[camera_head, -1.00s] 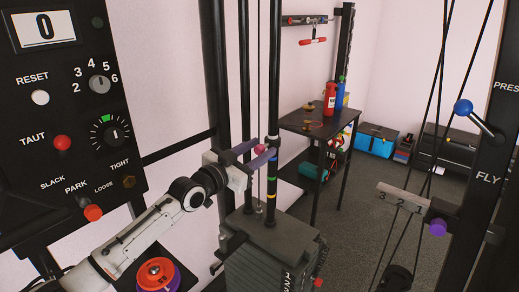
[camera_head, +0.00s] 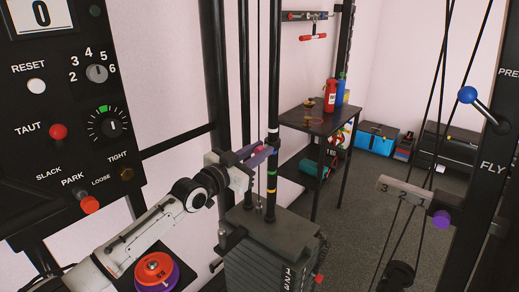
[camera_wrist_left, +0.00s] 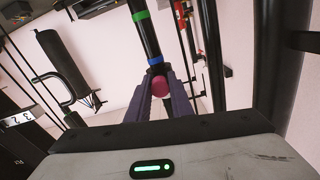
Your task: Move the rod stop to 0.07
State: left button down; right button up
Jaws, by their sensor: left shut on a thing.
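The rod stop shows as a pink knob (camera_head: 259,149) beside the black upright rod (camera_head: 273,90), above the weight stack. The rod carries coloured bands, with a green one (camera_head: 271,173) below the gripper. My left gripper (camera_head: 263,153) is shut on the pink knob, its purple-grey fingers on either side of it. In the left wrist view the knob (camera_wrist_left: 160,86) sits between the fingers, against the banded rod (camera_wrist_left: 148,35). The fingers hide part of the stop, and I cannot read its exact setting. My right gripper is not in view.
A black control panel (camera_head: 60,120) with a 0 display stands at the left. The weight stack (camera_head: 268,255) is below the gripper. Red and purple discs (camera_head: 155,269) lie at lower left. A numbered bar (camera_head: 400,190) and cables are at right. A side table (camera_head: 318,121) stands behind.

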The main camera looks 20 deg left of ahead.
aim_at(269, 177)
pick_arm(q)
notch_tip(269, 177, down, 8)
jog(key=b, duration=0.4)
notch_tip(269, 177, down, 3)
jog(key=shift+r+b, duration=0.1)
jog(key=shift+b, duration=1.15)
jog(key=shift+f, duration=0.5)
jog(key=c, duration=1.6)
grip_release()
jog(key=shift+r, duration=0.1)
jog(key=shift+o, duration=0.2)
jog(key=shift+s, duration=0.1)
jog(key=shift+s+a, duration=0.15)
jog(key=shift+s, duration=0.05)
jog(key=v, duration=0.9)
jog(key=shift+s+p, duration=0.3)
